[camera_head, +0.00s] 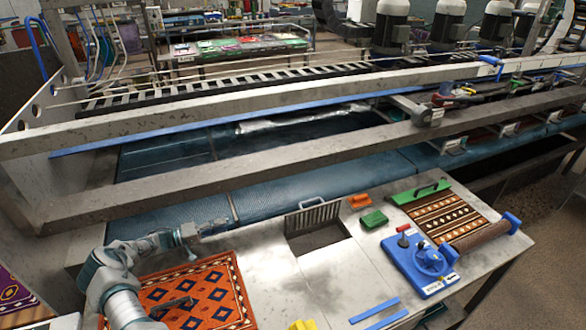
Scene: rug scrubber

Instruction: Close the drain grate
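The drain grate (312,218) is a dark slotted metal panel with a blue-grey handle at its top. It stands raised at the far edge of the square drain opening (317,240) in the metal table. The opening is uncovered and dark inside. My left gripper (208,230) is to the left of the grate, near the far edge of the red patterned rug, and apart from the grate. It is small and seen from the side, so I cannot tell whether its fingers are open. My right gripper is not in view.
A red rug (205,290) lies left of the drain. Orange (359,201) and green (374,219) brushes lie to its right, beside a blue device (418,262) and a partly rolled brown rug (440,216). Blue strips (374,310) lie in front. Metal rails (290,165) run behind.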

